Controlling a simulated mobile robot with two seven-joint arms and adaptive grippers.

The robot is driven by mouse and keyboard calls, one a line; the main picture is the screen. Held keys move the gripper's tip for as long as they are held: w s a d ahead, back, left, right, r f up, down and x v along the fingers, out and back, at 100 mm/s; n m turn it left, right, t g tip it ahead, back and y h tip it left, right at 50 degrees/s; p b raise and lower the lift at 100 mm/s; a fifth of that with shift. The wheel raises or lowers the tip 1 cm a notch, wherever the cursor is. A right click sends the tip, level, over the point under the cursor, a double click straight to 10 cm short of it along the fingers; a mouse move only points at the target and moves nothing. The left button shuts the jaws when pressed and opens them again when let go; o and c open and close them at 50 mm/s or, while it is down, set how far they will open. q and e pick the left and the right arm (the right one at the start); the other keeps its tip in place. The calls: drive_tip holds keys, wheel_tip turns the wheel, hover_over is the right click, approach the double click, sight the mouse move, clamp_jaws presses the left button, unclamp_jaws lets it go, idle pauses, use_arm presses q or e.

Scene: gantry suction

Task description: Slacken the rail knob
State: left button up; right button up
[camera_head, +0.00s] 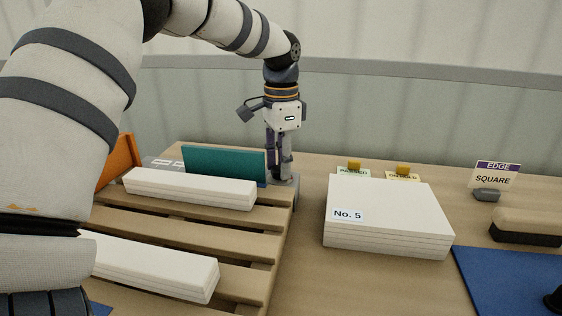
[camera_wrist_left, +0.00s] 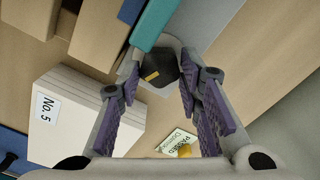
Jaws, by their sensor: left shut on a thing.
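The rail knob (camera_wrist_left: 160,68) is dark and faceted with a yellow mark, on a light round base; it shows in the left wrist view beside the end of the teal rail (camera_wrist_left: 152,22). The rail also stands upright in the head view (camera_head: 225,165). My left gripper (camera_head: 281,172) points down at the rail's right end, and its purple-padded fingers (camera_wrist_left: 160,72) are shut on the knob, one on each side. The knob is hidden behind the fingers in the head view. My right gripper is in neither view.
White stacked strips (camera_head: 190,188) lie on the slatted wooden pallet (camera_head: 190,228) to the left. A "No. 5" stack of white sheets (camera_head: 390,208) stands right of the gripper. Small signs, a "SQUARE" sign (camera_head: 495,175), a block (camera_head: 527,224) and a blue mat (camera_head: 500,285) are farther right.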

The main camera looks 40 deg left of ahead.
use_arm(q)
drive_tip(key=shift+n, duration=0.6)
drive_tip(key=o, duration=1.2)
drive_tip(key=shift+c, duration=0.2)
wheel_tip(320, 180, up, 12)
drive_tip(key=w+d+f+m+g+y+b, duration=0.25)
drive_tip(key=d+m+y, duration=0.2)
drive_tip(key=m, duration=0.45)
drive_tip(key=shift+t+h, duration=0.25)
drive_tip(key=shift+t, duration=0.2)
drive_tip(key=x, duration=0.7)
drive_tip(key=s+x, duration=0.1)
drive_tip(key=x, duration=0.2)
drive_tip(key=shift+a+f, duration=0.15)
drive_tip(key=shift+a, duration=0.15)
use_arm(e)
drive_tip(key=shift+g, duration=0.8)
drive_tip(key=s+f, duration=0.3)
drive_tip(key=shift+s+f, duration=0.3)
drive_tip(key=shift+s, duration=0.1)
